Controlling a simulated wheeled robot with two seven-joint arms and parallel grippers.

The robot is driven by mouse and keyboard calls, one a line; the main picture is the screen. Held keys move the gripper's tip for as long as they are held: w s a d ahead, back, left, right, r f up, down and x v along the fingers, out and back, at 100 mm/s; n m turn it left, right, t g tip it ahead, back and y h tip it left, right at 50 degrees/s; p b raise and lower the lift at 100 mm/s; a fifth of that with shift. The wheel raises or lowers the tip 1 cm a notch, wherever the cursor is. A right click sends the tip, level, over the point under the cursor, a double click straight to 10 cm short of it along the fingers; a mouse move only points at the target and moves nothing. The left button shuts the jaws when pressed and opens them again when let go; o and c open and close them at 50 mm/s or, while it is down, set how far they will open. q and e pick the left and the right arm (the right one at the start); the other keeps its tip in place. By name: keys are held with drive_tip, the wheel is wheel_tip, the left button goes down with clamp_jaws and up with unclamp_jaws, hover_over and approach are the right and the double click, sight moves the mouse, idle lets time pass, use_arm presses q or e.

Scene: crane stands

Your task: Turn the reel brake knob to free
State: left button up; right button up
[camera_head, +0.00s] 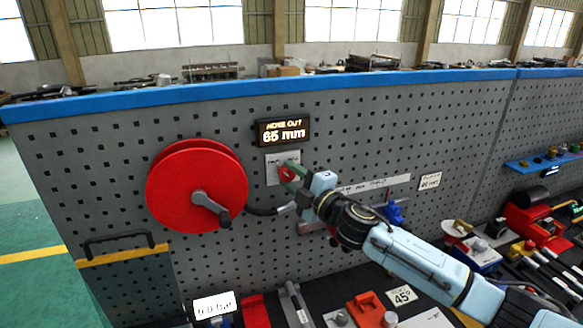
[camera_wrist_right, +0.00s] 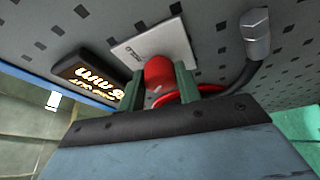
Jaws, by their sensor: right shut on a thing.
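The red reel (camera_head: 190,165) with a grey crank hangs on the grey pegboard at the left in the head view. The brake knob is red; in the right wrist view the knob (camera_wrist_right: 158,72) sits in front of its pale label plate (camera_wrist_right: 155,45). The plate also shows in the head view (camera_head: 272,170), partly covered by my gripper. My right gripper (camera_head: 288,172) reaches the knob from the right, its two green fingers (camera_wrist_right: 160,80) on either side of the knob and shut on it. The plate's lettering is too small to read. My left gripper is not in view.
A display (camera_head: 282,132) above the plate reads 65 mm. A dark hose (camera_head: 262,211) runs beside the reel toward a metal fitting (camera_wrist_right: 257,35).

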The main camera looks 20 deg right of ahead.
drive_tip(key=shift+r+n+p, duration=0.1)
drive_tip(key=shift+n+p, duration=0.2)
drive_tip(key=shift+n, duration=0.2)
drive_tip(key=o, duration=1)
drive_tip(key=shift+s, duration=0.1)
drive_tip(key=b+v, duration=0.3)
drive_tip(key=v, duration=1)
drive_tip(key=shift+d+r+b, duration=0.15)
drive_tip(key=shift+b, duration=0.2)
drive_tip(key=shift+s, duration=0.1)
